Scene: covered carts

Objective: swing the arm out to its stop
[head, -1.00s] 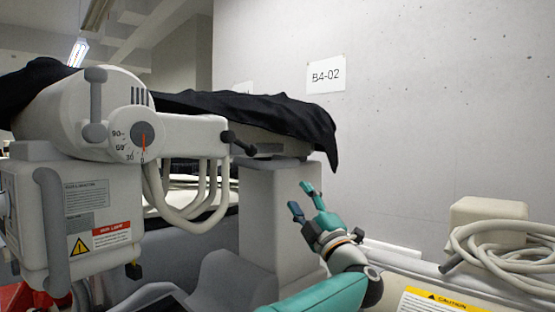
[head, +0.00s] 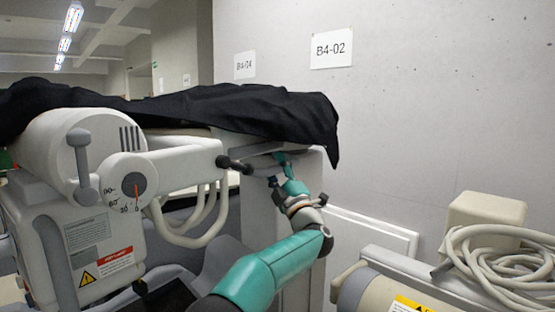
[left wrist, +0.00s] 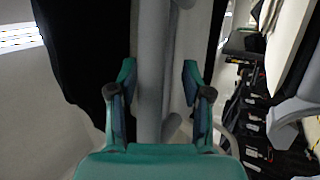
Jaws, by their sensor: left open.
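The cart's pale arm (head: 190,165) reaches right from a round housing, with a dark handle (head: 234,164) at its end. The dial (head: 133,184) at its base has its red pointer at 0. My left gripper (head: 277,171) is open just right of the handle, under the edge of the black cover (head: 230,110). In the left wrist view my left gripper (left wrist: 157,78) has its fingers on either side of a grey bar (left wrist: 150,60). I cannot tell whether they touch it. My right gripper is not in view.
Pale hoses (head: 195,222) hang below the cart's arm. A grey upright (head: 265,225) stands behind my left gripper. A beige box (head: 484,214) and a coiled hose (head: 495,262) sit at the right. The concrete wall (head: 440,100) stands behind.

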